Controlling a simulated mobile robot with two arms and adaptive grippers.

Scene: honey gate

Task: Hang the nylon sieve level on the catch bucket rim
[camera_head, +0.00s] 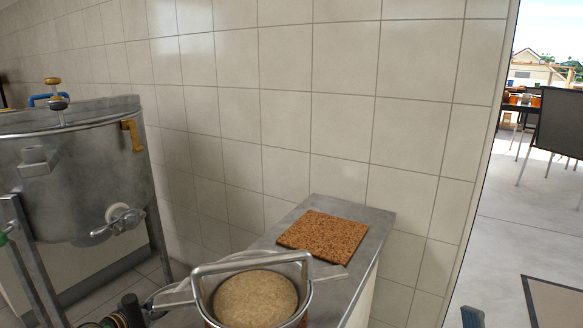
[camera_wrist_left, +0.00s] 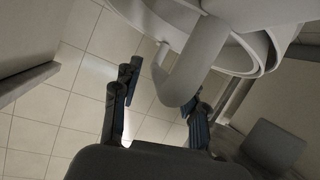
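The nylon sieve (camera_head: 256,298), a round tan mesh in a metal rim, is at the bottom centre of the head view. A grey metal hoop (camera_head: 250,263) arches over it, and flat grey arms stick out at its sides. The catch bucket cannot be told apart below it. The dark part at the lower left of the head view seems to be my left gripper (camera_head: 128,314). In the left wrist view its fingers (camera_wrist_left: 160,95) are apart, with a thick grey curved bar (camera_wrist_left: 187,75) between them, close to the right finger.
A steel tank (camera_head: 75,180) with a gate (camera_head: 118,220) stands at the left. A cork mat (camera_head: 322,236) lies on the grey bench (camera_head: 376,222) behind the sieve. The tiled wall (camera_head: 300,100) closes off the back. Open floor (camera_head: 490,235) lies at the right.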

